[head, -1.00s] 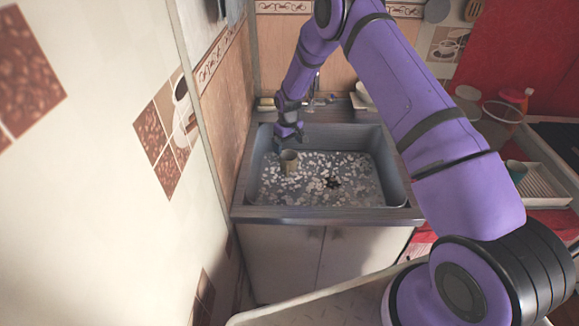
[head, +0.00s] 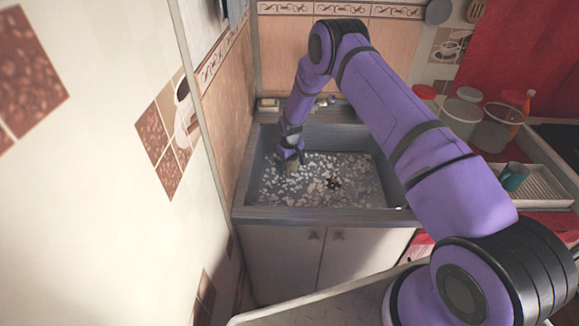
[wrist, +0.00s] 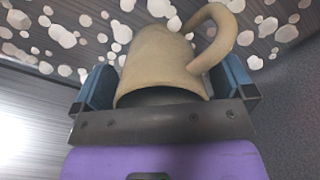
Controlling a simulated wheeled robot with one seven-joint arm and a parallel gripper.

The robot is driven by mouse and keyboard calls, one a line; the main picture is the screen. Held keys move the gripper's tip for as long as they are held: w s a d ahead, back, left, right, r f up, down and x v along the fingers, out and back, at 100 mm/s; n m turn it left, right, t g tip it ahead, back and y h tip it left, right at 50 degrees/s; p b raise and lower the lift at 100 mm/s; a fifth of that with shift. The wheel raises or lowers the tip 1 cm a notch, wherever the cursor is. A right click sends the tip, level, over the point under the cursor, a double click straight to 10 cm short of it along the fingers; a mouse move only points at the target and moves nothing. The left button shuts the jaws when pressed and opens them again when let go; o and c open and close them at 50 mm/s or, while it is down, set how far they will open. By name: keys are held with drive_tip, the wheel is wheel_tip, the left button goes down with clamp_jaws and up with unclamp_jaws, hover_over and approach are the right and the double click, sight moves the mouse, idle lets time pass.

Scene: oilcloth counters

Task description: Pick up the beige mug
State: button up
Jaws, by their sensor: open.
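The beige mug (wrist: 165,65) fills the middle of the wrist view, with its handle at the upper right. In the head view the mug (head: 291,168) is in the left part of the sink, mostly covered by my gripper. My gripper (wrist: 168,85) is open, with one blue finger on each side of the mug's body. I cannot tell whether the fingers touch it. In the head view my gripper (head: 290,158) reaches down into the sink.
The grey sink (head: 392,190) has a speckled floor with a dark drain. Its left wall is close to my gripper. To the right, a teal mug (head: 514,176) stands on a white drying rack (head: 545,187), with clear containers (head: 495,127) behind.

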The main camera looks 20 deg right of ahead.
drive_tip(key=c, duration=1.1)
